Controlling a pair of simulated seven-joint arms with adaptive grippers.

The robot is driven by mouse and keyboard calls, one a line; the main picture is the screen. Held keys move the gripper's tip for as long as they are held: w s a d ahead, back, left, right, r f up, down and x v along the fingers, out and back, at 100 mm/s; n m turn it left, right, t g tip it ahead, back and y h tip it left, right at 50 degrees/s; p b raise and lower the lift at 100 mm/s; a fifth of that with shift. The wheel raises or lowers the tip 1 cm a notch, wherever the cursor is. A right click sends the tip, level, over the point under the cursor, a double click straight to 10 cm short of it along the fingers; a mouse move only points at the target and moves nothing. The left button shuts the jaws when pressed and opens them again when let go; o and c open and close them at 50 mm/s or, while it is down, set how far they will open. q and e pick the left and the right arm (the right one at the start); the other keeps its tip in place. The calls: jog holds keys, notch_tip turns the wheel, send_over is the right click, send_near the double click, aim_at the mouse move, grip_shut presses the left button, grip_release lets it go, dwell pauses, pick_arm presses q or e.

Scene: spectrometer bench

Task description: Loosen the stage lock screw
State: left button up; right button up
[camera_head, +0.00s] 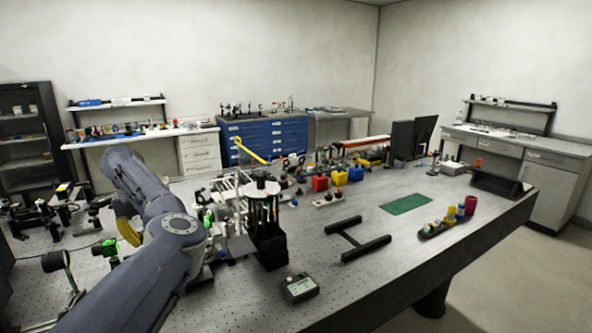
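My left arm comes in from the lower left and bends at a large grey joint. Its gripper fingers cannot be made out clearly among the crowded parts beside the arm, so I cannot tell if they are open or shut. To the right of the arm joint stands an upright instrument with a round stage-like top (261,187) and a dark block (270,247) at its front. It may be the spectrometer. The stage lock screw is too small or hidden to pick out. My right gripper is not in view.
Red, blue and yellow blocks stand behind. The bench's front right is mostly clear.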

pick_arm(q)
jog(key=shift+d, duration=0.1)
grip_shut()
notch_tip(320, 180, down, 6)
jog(key=d, duration=0.1)
jog(key=shift+w+d, duration=0.3)
jog(key=shift+d+f, duration=0.1)
dwell(0.6)
jog(key=shift+s, duration=0.45)
dwell(0.4)
jog(key=shift+s+a, duration=0.35)
jog(key=shift+a, duration=0.35)
dwell(0.7)
